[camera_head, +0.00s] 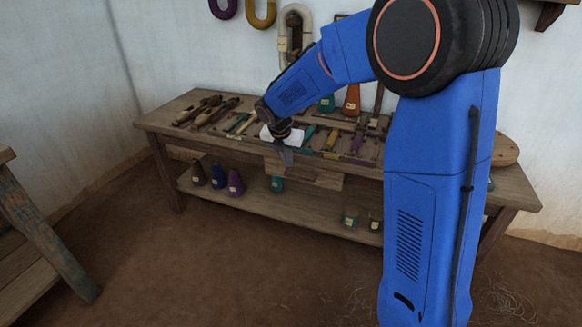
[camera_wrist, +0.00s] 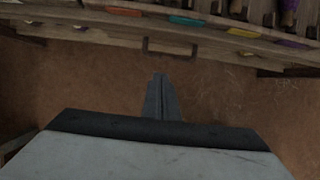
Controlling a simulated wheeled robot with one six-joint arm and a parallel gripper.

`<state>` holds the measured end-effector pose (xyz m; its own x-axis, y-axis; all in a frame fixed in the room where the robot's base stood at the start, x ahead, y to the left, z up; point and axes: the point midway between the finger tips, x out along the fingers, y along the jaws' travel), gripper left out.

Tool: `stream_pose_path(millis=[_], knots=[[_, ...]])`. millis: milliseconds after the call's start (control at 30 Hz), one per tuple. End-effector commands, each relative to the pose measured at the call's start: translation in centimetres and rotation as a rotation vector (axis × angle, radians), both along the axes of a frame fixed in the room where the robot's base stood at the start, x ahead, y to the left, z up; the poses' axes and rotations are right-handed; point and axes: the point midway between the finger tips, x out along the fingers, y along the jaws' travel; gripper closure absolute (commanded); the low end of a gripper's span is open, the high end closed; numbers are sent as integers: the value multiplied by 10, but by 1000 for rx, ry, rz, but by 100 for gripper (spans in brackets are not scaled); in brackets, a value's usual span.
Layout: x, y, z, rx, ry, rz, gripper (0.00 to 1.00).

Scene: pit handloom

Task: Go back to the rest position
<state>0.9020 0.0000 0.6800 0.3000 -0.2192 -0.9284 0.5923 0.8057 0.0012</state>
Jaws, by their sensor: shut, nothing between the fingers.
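My gripper (camera_head: 286,157) is at the end of my blue arm, in front of the wooden workbench near its middle. Its fingers point down and are shut with nothing between them. In the wrist view my gripper (camera_wrist: 161,78) shows as a narrow pair of closed fingers over the brown floor. The bench edge (camera_wrist: 200,36) and a dark handle lie beyond the fingertips there. My arm hides part of the bench's right side in the head view.
The workbench (camera_head: 150,123) carries wooden tools and coloured pieces. Its lower shelf (camera_head: 290,200) holds several cones, including a purple cone (camera_head: 236,183). Yarn hanks hang on the wall. A worn wooden frame (camera_head: 45,235) stands at left. The floor (camera_head: 220,270) before the bench is mostly clear.

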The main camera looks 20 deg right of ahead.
Motion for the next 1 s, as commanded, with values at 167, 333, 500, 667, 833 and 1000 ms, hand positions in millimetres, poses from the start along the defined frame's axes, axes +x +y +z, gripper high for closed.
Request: stream_pose_path(millis=[167,333,500,667,833,1000], knots=[[-8,6,25,-1,-2,2,100],[-12,8,36,1,-1,-1,100],[-29,1,50,38,-24,-93,100],[-70,-17,72,135,-82,-326,100],[-121,-35,91,256,-141,-615,100],[-172,-49,105,377,-196,-899,100]])
